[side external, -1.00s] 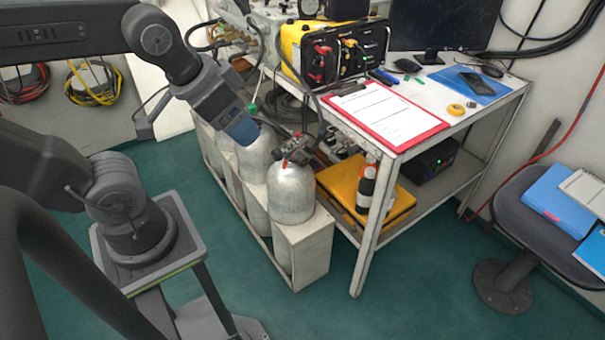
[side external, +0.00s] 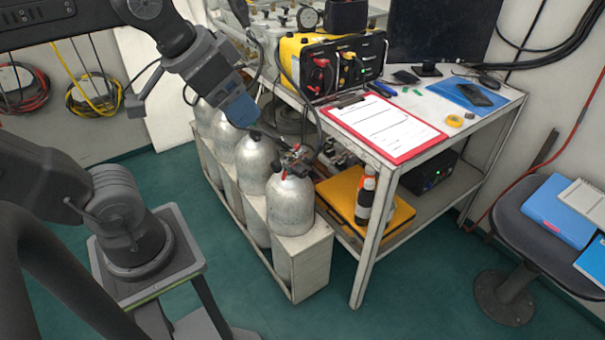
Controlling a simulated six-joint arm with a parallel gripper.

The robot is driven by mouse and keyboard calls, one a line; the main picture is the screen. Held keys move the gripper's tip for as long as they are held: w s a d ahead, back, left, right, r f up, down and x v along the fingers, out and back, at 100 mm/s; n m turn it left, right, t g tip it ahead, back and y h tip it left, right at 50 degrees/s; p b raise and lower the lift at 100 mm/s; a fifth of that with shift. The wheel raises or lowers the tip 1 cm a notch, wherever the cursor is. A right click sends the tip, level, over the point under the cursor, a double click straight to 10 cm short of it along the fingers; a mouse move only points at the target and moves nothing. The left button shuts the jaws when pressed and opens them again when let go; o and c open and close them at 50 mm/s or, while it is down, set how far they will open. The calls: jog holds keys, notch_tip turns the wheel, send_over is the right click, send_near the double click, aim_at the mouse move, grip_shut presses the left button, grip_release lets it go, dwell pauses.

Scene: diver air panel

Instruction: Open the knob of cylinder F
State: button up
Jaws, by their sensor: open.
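Several silver-grey cylinders stand upright in a row in a pale rack. The nearest cylinder (side external: 290,208) has a valve with a red part and hose fittings (side external: 293,160) on top. The second cylinder (side external: 255,160) has a small black top (side external: 255,136). Two more (side external: 222,135) stand behind it. I cannot read any letter, so I cannot tell which is cylinder F. My gripper (side external: 241,111), with a blue end, hangs open just above and left of the second cylinder's top, apparently apart from it. Its fingertips are small, and it hides part of what lies behind.
A white metal table stands right of the rack, with a red clipboard (side external: 384,128), a yellow-black air panel (side external: 332,65) and a monitor (side external: 440,30). Black hoses hang by the cylinder tops. A yellow case (side external: 365,200) lies on the lower shelf.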

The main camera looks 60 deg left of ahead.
aim_at(303, 175)
jog(key=w+d+r+m+t+h, duration=0.1)
jog(key=w+r+t, duration=0.1)
jog(key=w, duration=0.4)
jog(key=w+d+r+m+t, duration=0.1)
jog(key=w+r+m+t, duration=0.1)
jog(key=w, duration=0.3)
jog(key=w+d+r+m+t+h, duration=0.1)
jog(key=w+d+t, duration=0.15)
jog(key=w, duration=0.35)
jog(key=w+a+n+t+y, duration=0.1)
jog(key=w+a+t+y, duration=0.1)
jog(key=w+a+y, duration=0.8)
jog(key=s+a+f+g+y, duration=0.3)
jog(key=a+f+g+y, duration=0.35)
jog(key=y, duration=0.25)
notch_tip(303, 175, down, 46)
jog(key=g, duration=0.1)
jog(key=shift+n, duration=0.3)
jog(key=x, duration=1.3)
jog(key=shift+a, duration=0.2)
